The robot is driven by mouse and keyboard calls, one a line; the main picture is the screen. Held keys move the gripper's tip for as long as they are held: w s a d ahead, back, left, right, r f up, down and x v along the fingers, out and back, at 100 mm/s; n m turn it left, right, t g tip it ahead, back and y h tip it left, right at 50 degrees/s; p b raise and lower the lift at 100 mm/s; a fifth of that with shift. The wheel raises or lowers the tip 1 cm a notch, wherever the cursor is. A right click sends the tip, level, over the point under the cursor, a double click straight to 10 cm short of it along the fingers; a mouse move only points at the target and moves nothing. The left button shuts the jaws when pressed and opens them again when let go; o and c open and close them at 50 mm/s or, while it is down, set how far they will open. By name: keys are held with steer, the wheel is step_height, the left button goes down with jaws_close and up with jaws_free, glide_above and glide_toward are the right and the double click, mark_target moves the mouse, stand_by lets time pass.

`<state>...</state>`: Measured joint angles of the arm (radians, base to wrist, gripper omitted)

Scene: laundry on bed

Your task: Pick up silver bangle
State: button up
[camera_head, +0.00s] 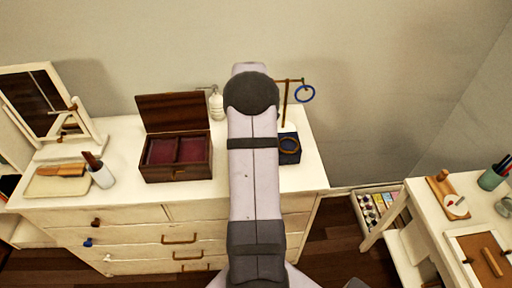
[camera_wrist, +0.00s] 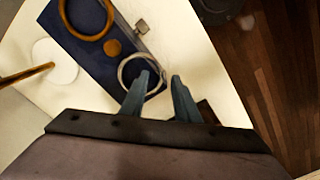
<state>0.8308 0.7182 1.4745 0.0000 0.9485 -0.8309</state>
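The silver bangle (camera_wrist: 121,75) is a thin pale ring in the wrist view, lying at the near end of a dark blue pad (camera_wrist: 75,48) and partly over the white top. My gripper (camera_wrist: 160,76) is open with its two blue-grey fingers apart. The left finger overlaps the bangle's near right part, and the right finger is outside the ring on the right. I cannot tell whether either finger touches it. In the head view my arm hides the bangle and the gripper; part of the blue pad (camera_head: 289,158) shows to the right of the arm.
A gold bangle (camera_wrist: 90,38) and an orange-brown disc (camera_wrist: 112,47) lie on the pad. A small metallic piece (camera_wrist: 141,27) is beside it. A brass stand (camera_head: 285,103) holds a blue ring (camera_head: 297,94). An open wooden box (camera_head: 176,171) and white bottle (camera_head: 216,106) stand left of my arm.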

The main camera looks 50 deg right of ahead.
steer(key=shift+f, duration=0.1)
steer(key=shift+c, duration=0.5)
jaws_close()
